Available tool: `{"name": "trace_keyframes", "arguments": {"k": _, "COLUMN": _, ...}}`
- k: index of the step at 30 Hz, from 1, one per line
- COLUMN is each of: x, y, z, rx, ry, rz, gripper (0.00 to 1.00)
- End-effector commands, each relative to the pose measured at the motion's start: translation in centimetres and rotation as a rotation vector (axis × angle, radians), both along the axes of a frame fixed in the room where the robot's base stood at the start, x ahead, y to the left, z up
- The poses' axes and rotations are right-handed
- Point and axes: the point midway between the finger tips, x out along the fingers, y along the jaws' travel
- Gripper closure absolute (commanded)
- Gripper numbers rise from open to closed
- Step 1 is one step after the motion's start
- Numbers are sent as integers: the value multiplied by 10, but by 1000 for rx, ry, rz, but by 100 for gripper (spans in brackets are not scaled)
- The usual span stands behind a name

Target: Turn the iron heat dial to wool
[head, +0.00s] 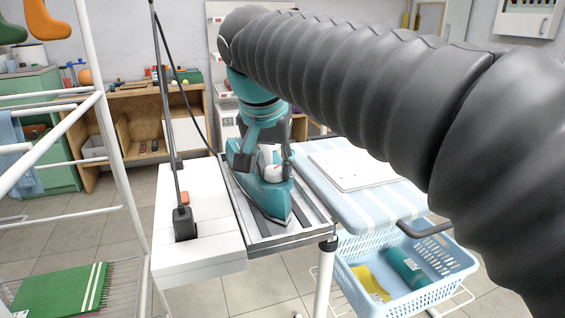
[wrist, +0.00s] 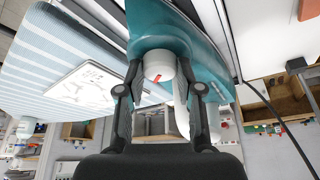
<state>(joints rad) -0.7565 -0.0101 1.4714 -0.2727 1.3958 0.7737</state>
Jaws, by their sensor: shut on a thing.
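A teal iron (head: 268,200) stands in a grey metal tray (head: 297,240) in the head view, its tip toward me. In the wrist view the teal body of the iron (wrist: 205,55) fills the top. Its white round heat dial (wrist: 159,65) bears a red mark. My gripper (wrist: 160,72) has its two dark fingers on either side of the dial and is shut on it. In the head view my arm hides much of the gripper. Any fabric labels around the dial cannot be read.
A striped ironing board (head: 395,205) with a flat white panel (head: 352,169) lies to the right. A blue basket (head: 350,275) is below it. A white unit (head: 195,215) with a black cord stands left of the tray. White rack bars (head: 112,150) rise at left.

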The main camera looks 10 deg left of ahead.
Motion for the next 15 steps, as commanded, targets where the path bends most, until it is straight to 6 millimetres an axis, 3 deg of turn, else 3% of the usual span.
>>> {"name": "trace_keyframes", "arguments": {"k": 13, "x": 0, "y": 0, "z": -1, "rx": -2, "ry": 3, "rz": -9, "gripper": 99}}
{"name": "trace_keyframes", "arguments": {"k": 14, "x": 0, "y": 0, "z": -1, "rx": -2, "ry": 3, "rz": -9, "gripper": 59}}
{"name": "trace_keyframes", "arguments": {"k": 15, "x": 0, "y": 0, "z": -1, "rx": -1, "ry": 3, "rz": -9, "gripper": 54}}
